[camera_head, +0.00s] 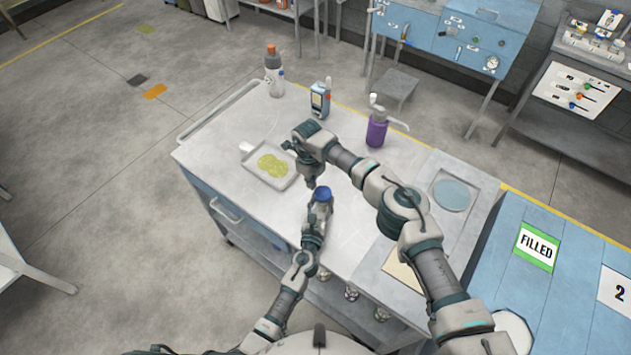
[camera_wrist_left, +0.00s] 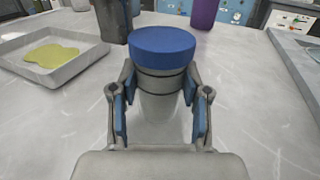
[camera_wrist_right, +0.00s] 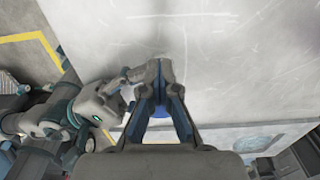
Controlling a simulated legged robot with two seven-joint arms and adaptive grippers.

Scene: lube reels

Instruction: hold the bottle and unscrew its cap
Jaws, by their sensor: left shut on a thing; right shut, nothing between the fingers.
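A grey bottle (camera_wrist_left: 162,100) with a blue cap (camera_wrist_left: 163,47) stands upright on the workbench (camera_head: 224,139). My left gripper (camera_wrist_left: 160,84) is shut around the bottle below the cap; the cap is on the bottle. In the head view the cap (camera_head: 322,194) shows above my left gripper (camera_head: 318,212). My right gripper (camera_head: 311,182) is shut and empty, pointing down just beside and above the cap. In the right wrist view its closed fingers (camera_wrist_right: 160,68) partly hide the blue cap (camera_wrist_right: 159,112). In the left wrist view my right gripper (camera_wrist_left: 114,18) stands behind the cap, at its left.
A shallow tray (camera_head: 247,174) with a yellow-green puddle lies left of the bottle. A purple pump bottle (camera_head: 377,130), a blue device (camera_head: 320,100) and an orange-topped bottle (camera_head: 274,75) stand farther back. A blue surface with a FILLED sign (camera_head: 537,246) is at right.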

